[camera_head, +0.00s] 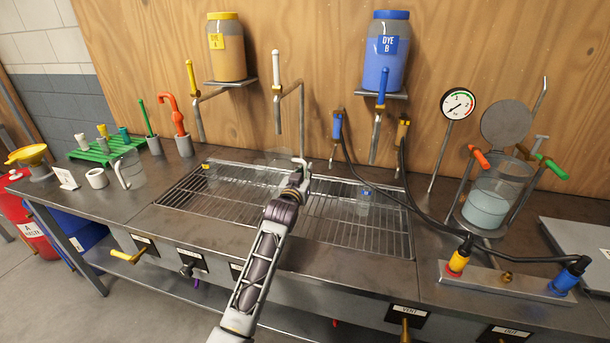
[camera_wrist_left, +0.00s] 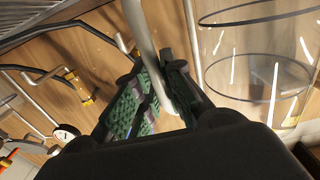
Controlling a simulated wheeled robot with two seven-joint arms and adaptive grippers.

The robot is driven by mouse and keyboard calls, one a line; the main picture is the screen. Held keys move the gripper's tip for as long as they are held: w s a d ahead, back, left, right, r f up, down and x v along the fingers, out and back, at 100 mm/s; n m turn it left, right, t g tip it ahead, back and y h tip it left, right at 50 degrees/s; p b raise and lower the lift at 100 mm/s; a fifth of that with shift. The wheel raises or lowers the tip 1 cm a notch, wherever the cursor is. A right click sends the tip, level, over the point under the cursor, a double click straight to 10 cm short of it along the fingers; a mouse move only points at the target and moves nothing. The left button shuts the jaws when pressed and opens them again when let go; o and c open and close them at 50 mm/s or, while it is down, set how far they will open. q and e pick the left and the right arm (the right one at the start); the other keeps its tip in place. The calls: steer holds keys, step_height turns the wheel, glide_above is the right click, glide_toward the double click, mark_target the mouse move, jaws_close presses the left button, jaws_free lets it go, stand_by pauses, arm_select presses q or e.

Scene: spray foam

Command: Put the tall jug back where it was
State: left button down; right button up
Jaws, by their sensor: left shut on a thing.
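The tall jug (camera_wrist_left: 258,48) is a clear vessel with dark rims and a pale handle, seen at the right of the left wrist view. In the head view its faint clear body (camera_head: 272,157) shows just behind my left gripper (camera_head: 299,179), over the grated sink. My left gripper is shut on the pale handle, which runs between the green finger pads (camera_wrist_left: 150,98). The jug's base is hard to make out, so I cannot tell its exact height above the grate. My right gripper is out of view.
Another clear jug (camera_head: 131,170) stands on the bench at left, beside a white cup (camera_head: 96,178). A small clear vessel (camera_head: 364,203) is on the grate (camera_head: 335,228). Taps hang above the sink; a black hose (camera_head: 384,190) arcs at right. A glass chamber (camera_head: 493,200) stands farther right.

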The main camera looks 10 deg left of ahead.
arm_select(q)
steer(key=shift+f, duration=0.25)
steer(key=shift+f, duration=0.1)
steer(key=c, duration=1.5)
jaws_free()
steer(key=shift+s, duration=0.1)
steer(key=shift+s+a, duration=0.2)
steer(key=shift+s, duration=5.65)
